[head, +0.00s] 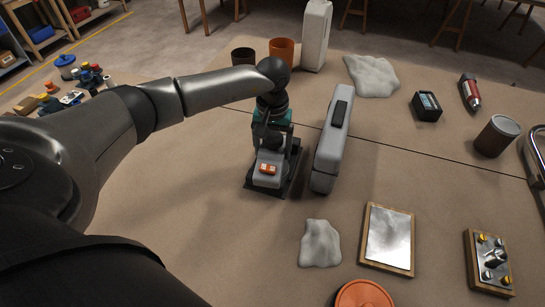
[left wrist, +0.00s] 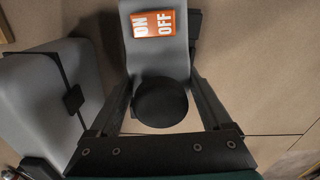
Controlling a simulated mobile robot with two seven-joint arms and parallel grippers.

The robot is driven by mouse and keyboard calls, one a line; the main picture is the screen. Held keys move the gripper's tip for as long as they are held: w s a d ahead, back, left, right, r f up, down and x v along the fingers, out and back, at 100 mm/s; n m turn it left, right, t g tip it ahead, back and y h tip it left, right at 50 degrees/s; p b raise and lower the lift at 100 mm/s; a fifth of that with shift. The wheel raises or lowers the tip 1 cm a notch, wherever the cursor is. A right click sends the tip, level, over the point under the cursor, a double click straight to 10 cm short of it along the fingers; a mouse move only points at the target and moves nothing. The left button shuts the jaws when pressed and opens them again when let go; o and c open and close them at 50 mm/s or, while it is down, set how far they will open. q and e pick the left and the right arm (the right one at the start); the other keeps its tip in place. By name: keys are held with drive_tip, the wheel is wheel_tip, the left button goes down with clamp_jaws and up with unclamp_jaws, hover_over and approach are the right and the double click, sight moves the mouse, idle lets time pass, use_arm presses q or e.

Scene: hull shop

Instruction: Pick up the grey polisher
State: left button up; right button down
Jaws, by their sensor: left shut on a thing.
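The grey polisher (head: 265,180) has an orange switch on top and a dark flat base; it is near the middle of the table in the head view. In the left wrist view the polisher (left wrist: 155,60) shows its orange ON/OFF label and a round black knob (left wrist: 161,104). My left gripper (head: 272,143) reaches down from above and is shut on the polisher, with its fingers on either side of the black knob. I cannot tell whether the base touches the table. My right gripper is not in view.
A grey case (head: 330,150) with a black handle stands close to the right of the polisher. White cloths (head: 320,243), a framed metal plate (head: 388,238) and a knobbed block (head: 489,262) lie at the right. Pots (head: 281,51) stand behind. The table left of the polisher is clear.

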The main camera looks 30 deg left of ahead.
use_arm(q)
clamp_jaws()
drive_tip(key=shift+w+r, duration=0.1)
wheel_tip(320, 180, up, 20)
drive_tip(key=p, duration=0.2)
idle(0.6)
